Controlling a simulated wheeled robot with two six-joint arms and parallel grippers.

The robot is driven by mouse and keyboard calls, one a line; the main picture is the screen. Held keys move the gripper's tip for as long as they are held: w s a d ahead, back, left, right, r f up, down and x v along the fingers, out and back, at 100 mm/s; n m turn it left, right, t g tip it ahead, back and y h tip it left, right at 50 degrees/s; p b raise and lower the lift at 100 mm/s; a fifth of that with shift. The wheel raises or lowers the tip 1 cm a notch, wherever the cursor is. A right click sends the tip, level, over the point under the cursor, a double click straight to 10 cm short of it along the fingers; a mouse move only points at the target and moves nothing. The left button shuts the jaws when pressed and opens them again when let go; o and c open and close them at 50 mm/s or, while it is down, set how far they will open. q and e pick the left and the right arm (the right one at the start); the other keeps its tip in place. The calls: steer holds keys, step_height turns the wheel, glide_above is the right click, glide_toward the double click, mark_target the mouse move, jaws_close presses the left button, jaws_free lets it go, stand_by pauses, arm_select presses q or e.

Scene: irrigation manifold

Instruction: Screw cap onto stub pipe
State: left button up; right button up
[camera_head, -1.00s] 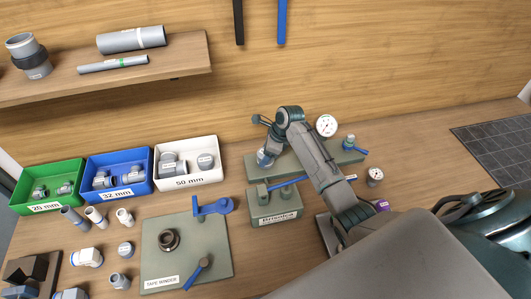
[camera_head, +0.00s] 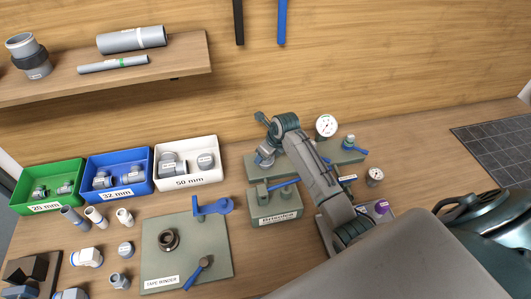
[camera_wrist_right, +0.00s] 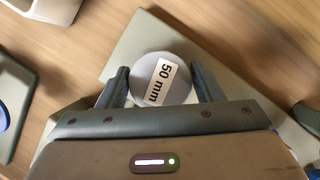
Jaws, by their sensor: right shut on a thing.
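A grey round cap labelled "50 mm" (camera_wrist_right: 160,80) sits between the two fingers of my right gripper (camera_wrist_right: 162,88) in the right wrist view. The fingers are shut on its sides, and its labelled top faces the camera. In the head view the right gripper (camera_head: 266,147) is over the left end of a grey-green fixture plate (camera_head: 310,162), with the cap low at the plate. The stub pipe is not visible, so I cannot tell whether the cap touches it. My left gripper is not in view.
A pressure gauge (camera_head: 326,125) and a blue-handled valve (camera_head: 349,143) are right of the gripper. A labelled block (camera_head: 274,206) stands in front. A white 50 mm bin (camera_head: 190,180) and the tape winder board (camera_head: 215,262) lie left.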

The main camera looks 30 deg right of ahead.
steer(key=shift+m+h, duration=0.4)
steer(key=shift+m, duration=0.5)
steer(key=o, duration=1.5)
steer(key=shift+r, duration=3.05)
